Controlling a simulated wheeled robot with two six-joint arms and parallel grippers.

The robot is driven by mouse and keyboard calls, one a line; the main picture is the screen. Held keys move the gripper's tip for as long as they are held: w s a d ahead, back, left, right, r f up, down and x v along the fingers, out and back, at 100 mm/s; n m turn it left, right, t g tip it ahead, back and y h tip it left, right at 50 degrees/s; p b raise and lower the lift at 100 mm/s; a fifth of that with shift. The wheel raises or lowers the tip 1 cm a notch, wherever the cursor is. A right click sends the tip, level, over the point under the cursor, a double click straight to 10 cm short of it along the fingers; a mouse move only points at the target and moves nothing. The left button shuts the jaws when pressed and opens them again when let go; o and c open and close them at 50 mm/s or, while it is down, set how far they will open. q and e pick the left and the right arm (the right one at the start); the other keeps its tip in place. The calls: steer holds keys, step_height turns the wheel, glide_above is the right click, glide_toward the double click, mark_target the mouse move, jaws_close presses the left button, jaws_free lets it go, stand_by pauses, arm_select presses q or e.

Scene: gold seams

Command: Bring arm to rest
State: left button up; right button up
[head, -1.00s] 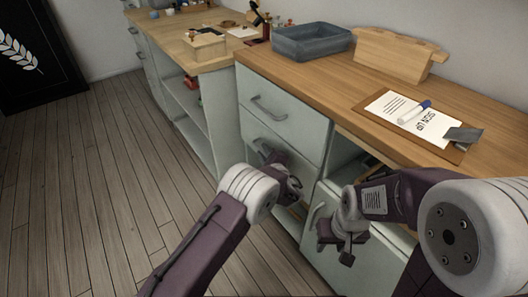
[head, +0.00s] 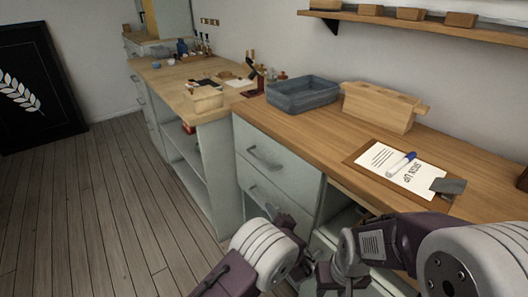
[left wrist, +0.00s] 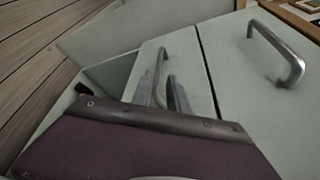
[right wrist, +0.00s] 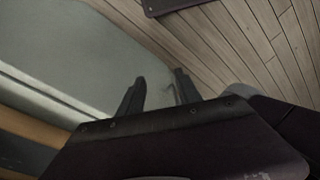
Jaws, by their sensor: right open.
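My left arm comes in from the bottom of the head view. Its gripper (head: 275,212) is mostly hidden behind its own wrist, in front of the drawer fronts. In the left wrist view the dark fingers (left wrist: 177,95) are close to a metal handle (left wrist: 160,75); whether they grip it is unclear. My right arm reaches in from the right of the head view, low in front of the cabinet. In the right wrist view the right gripper (right wrist: 160,90) has its two fingers apart with nothing between them, near a pale cabinet surface (right wrist: 60,60).
A wall shelf (head: 420,22) holds several small blocks. The plank floor (head: 80,210) at left is clear.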

arm_select(q)
steer(key=w+a+r+n+y, duration=0.3)
steer(key=w+a+r+n, duration=0.1)
steer(key=a+r, duration=0.5)
steer(key=s+a+r+n+g+y, duration=0.1)
steer(key=s+a+n+g+y, duration=0.15)
steer(key=a, duration=0.55)
steer(key=s+a+r+n+g+y, duration=0.1)
steer(key=s+a+r+n+g, duration=0.15)
steer(key=a, duration=0.45)
steer(key=s+a+f+n+g+h, duration=0.25)
steer(key=s+a+n+g, duration=0.35)
steer(key=s+a, duration=0.45)
steer(key=s+d+f+n+g+h, duration=0.2)
steer(key=s+f, duration=0.1)
steer(key=s, duration=0.3)
steer(key=s+d+f+n+g+h, duration=0.1)
steer(key=s+d+f+n+h, duration=0.1)
steer(key=s, duration=0.4)
steer(key=s+d+f+n+h, duration=0.25)
steer(key=d+f+h, duration=0.2)
steer(key=d, duration=0.55)
step_height(320, 180, up, 36)
steer(key=p, duration=3.5)
steer(key=shift+s, duration=0.4)
steer(key=shift+h, duration=0.25)
